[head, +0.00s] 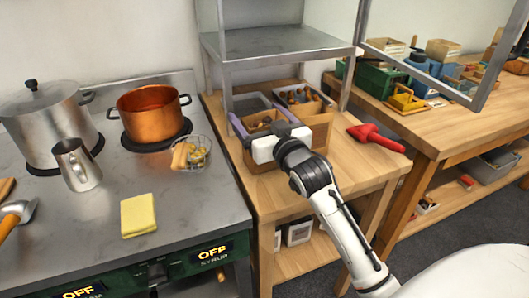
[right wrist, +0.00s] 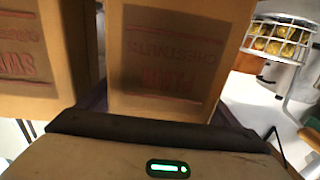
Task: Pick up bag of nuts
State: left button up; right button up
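Tan bags printed with red lettering, "chestnuts" legible on one, stand on the wooden table. In the right wrist view one bag (right wrist: 168,60) is directly ahead and another bag (right wrist: 38,55) is to its left. In the head view the nearest bag (head: 262,119) has brown nuts at its open top. My right gripper (head: 264,122) reaches over it with purple fingers spread wide, one on each side of the bag. The bag is upright; whether the fingers touch it is not clear. My left gripper is out of view.
A wire basket (head: 194,153) with yellow pieces sits on the stove (head: 190,210), left of the table (head: 285,190). A copper pot (head: 150,110) stands behind it. A metal shelf (head: 275,42) overhangs the table's back.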

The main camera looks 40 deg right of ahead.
jog(key=c, duration=1.4)
jog(key=shift+r, duration=0.15)
jog(key=shift+c, duration=0.7)
